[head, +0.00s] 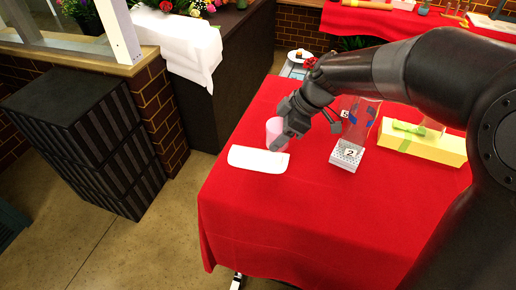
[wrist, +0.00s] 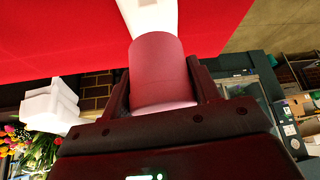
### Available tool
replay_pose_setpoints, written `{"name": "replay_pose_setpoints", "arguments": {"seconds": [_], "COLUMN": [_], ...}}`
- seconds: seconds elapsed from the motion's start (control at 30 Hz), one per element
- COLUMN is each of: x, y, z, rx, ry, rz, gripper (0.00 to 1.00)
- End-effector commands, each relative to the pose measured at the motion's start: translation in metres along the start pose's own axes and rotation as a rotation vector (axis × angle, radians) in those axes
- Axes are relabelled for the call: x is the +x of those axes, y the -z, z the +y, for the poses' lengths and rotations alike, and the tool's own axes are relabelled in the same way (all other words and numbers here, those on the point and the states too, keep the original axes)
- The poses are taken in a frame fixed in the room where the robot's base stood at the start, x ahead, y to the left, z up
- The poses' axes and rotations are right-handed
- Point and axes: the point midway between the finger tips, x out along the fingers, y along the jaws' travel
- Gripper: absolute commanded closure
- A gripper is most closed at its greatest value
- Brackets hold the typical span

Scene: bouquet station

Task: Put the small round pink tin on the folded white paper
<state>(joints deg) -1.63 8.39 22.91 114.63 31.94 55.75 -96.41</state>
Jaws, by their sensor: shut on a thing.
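The small round pink tin (head: 274,129) is held by my gripper (head: 290,128) at the left part of the red table in the head view. In the wrist view the tin (wrist: 160,72) stands between the two dark fingers of my gripper (wrist: 163,84), which are shut on it. The folded white paper (head: 258,160) lies flat near the table's left edge, just in front of the tin. A white strip past the tin in the wrist view looks like the paper (wrist: 152,15). I cannot tell whether the tin touches the paper or the table.
A box marked 2 (head: 347,155), a clear container (head: 359,118) and a yellow box with a green ribbon (head: 422,143) stand to the right on the red tablecloth (head: 300,215). The table's front area is clear. A small plate (head: 299,55) is at the back.

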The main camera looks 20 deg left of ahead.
Motion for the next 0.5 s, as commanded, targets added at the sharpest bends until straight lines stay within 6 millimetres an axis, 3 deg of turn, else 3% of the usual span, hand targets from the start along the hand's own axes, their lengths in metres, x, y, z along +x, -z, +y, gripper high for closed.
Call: {"name": "replay_pose_setpoints", "arguments": {"seconds": [0.03, 0.2, 0.5], "x": [0.013, 0.042, 0.064], "y": [0.007, 0.024, 0.024], "z": [0.0, 0.005, 0.006], "rx": [-0.004, -0.002, 0.001], "ry": [0.006, 0.002, 0.002], "rz": [0.001, 0.001, 0.0], "gripper": [0.69, 0.69, 0.69]}}
